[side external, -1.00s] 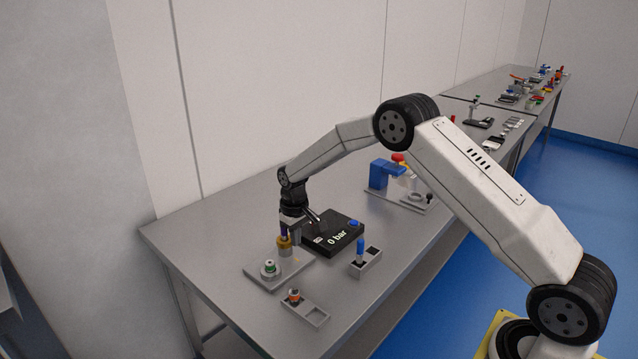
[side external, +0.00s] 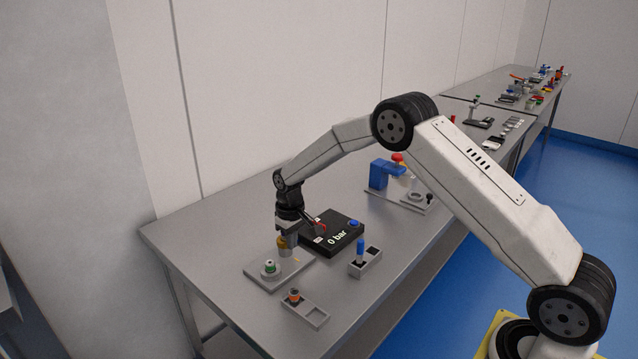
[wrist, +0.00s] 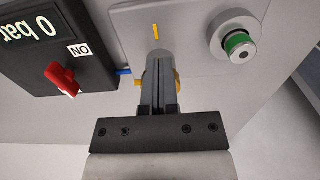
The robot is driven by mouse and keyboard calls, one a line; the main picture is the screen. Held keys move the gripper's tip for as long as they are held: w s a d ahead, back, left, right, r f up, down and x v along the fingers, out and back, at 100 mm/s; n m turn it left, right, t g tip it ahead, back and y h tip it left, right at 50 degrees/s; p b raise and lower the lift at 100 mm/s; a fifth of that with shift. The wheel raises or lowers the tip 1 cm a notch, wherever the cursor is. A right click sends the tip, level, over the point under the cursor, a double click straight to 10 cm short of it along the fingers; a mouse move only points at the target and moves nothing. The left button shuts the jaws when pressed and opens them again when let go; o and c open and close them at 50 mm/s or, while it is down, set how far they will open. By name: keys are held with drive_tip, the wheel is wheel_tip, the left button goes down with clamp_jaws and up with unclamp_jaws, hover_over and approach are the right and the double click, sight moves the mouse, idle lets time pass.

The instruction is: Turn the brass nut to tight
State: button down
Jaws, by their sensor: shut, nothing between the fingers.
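The brass nut (side external: 282,243) stands on the grey plate (side external: 262,278) beside the pressure box. In the wrist view only yellow-gold edges of the nut (wrist: 177,80) show on both sides of my fingers; the rest is hidden. My gripper (side external: 290,243) points down at the nut, its fingers overlapping it in the side view. In the wrist view my gripper (wrist: 158,62) has its fingers together, with nothing seen between them. I cannot tell whether they touch the nut. A yellow mark (wrist: 155,30) lies on the plate. The black box (side external: 345,230) reads "0 bar".
A green-ringed fitting (side external: 270,267) stands on the same plate. Grey holders with a blue-topped piece (side external: 360,250) and an orange-banded piece (side external: 294,296) stand nearer the table's front edge.

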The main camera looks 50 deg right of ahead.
drive_tip(key=shift+w+a, duration=0.15)
drive_tip(key=shift+a, duration=0.35)
idle(0.5)
drive_tip(key=shift+s+a, duration=0.15)
drive_tip(key=shift+s, duration=0.25)
drive_tip(key=shift+r, duration=3)
drive_tip(key=d, duration=0.1)
drive_tip(key=d+r, duration=0.1)
drive_tip(key=d, duration=0.1)
drive_tip(key=shift+w, duration=0.1)
drive_tip(key=shift+f, duration=3.5)
